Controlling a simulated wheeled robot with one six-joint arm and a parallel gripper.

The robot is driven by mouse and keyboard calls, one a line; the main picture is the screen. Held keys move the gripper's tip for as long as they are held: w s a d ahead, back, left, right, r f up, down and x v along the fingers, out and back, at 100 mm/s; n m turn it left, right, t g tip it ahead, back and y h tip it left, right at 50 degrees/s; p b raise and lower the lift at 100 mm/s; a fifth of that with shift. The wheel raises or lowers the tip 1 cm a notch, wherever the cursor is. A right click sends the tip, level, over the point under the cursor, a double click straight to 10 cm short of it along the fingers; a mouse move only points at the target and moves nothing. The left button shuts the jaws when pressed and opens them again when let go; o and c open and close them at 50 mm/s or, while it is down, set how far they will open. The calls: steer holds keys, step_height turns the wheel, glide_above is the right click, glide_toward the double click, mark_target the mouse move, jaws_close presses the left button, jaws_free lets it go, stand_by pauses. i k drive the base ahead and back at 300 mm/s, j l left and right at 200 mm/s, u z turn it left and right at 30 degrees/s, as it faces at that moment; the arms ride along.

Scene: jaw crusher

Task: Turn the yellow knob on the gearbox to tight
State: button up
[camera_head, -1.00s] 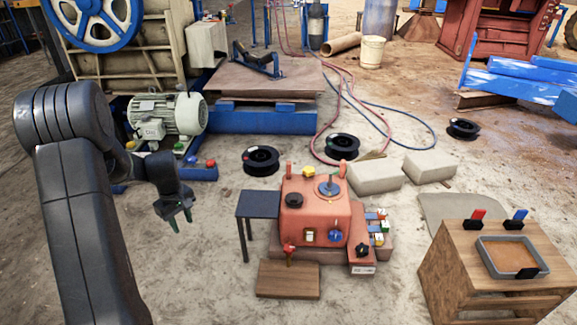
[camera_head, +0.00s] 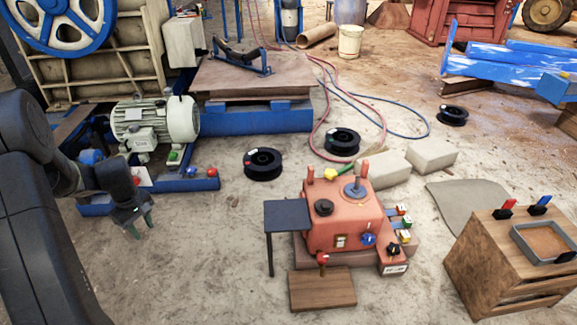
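The orange-red gearbox (camera_head: 343,225) stands on a low base on the sandy ground, right of centre. A small yellow knob (camera_head: 331,171) sits at its top back edge, partly hidden behind the housing; its setting is too small to read. My gripper (camera_head: 137,224) hangs at the left, fingers pointing down and apart with nothing between them. It is well to the left of the gearbox, touching nothing.
A dark side table (camera_head: 287,214) stands against the gearbox's left, and a wooden board (camera_head: 322,289) lies in front. A wooden crate (camera_head: 490,262) is at the right. Black spools (camera_head: 263,164) and pale blocks (camera_head: 432,154) lie behind. Ground between gripper and gearbox is mostly clear.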

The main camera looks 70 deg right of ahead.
mark_target(330, 174)
steer(key=i+l+z, duration=0.15)
steer(key=i+z, duration=1.15)
steer(key=i+j+z, duration=0.4)
steer(key=i+l+z, duration=0.5)
steer(key=i+z, duration=0.15)
steer(key=z, duration=0.2)
steer(key=i+z, duration=0.8)
